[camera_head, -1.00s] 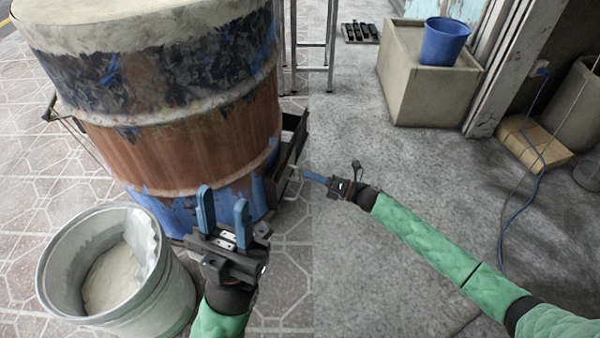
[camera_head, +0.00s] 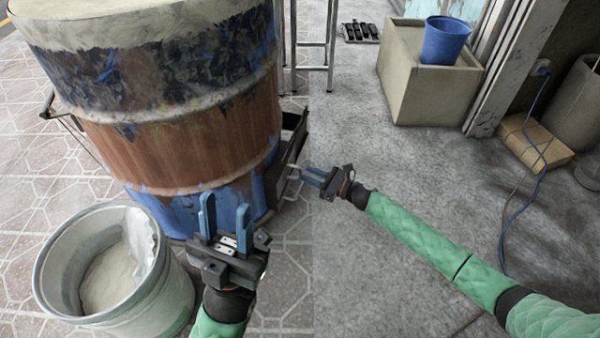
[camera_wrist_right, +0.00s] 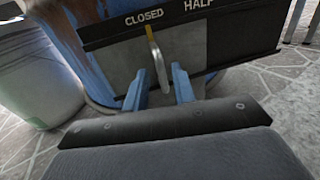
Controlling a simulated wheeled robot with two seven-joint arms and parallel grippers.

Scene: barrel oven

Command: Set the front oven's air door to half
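The front oven is a rusty, blue-painted barrel (camera_head: 180,130) at the left of the head view. Its air door (camera_wrist_right: 190,50) is a grey metal plate low on the barrel, under a dark rail (camera_wrist_right: 240,32) lettered CLOSED and HALF. A pale handle (camera_wrist_right: 157,62) stands out from the door, with a yellow mark above it below the word CLOSED. My right gripper (camera_wrist_right: 160,88) is open, its blue fingers on either side of the handle's end. A gap shows between fingers and handle. My left gripper (camera_head: 225,215) is open and empty in front of the barrel.
A metal bucket (camera_head: 50,270) with pale contents stands at the lower left, close to my left gripper. A concrete block (camera_head: 410,85) with a blue bucket (camera_head: 445,42) stands at the back right.

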